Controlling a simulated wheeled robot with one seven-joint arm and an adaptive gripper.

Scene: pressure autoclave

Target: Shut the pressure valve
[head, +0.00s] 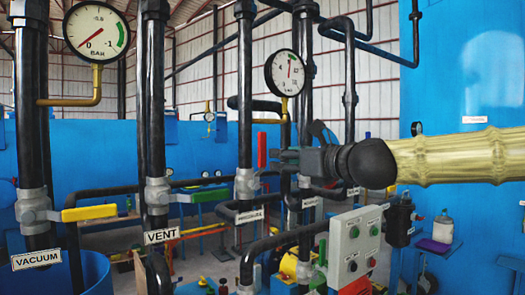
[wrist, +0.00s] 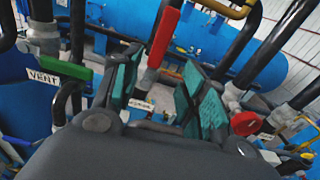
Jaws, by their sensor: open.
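The pressure valve (head: 246,185) is a grey fitting on a vertical black pipe, above a white label (head: 250,215) that seems to read PRESSURE. Its red lever handle (head: 262,150) stands upright alongside the pipe. My gripper (head: 280,157) is just right of the handle in the head view, fingers pointing left. In the wrist view the open gripper (wrist: 160,78) has green-padded fingers on either side of the red handle (wrist: 164,38), which appears between and beyond them. Contact cannot be made out, and the valve body is largely hidden there.
A yellow-handled VACUUM valve (head: 90,212) and the VENT pipe (head: 152,110) stand to the left. Gauges (head: 96,32) and (head: 284,73) hang on pipes nearby. A grey button box (head: 354,247) is below my arm. Other black pipes crowd behind.

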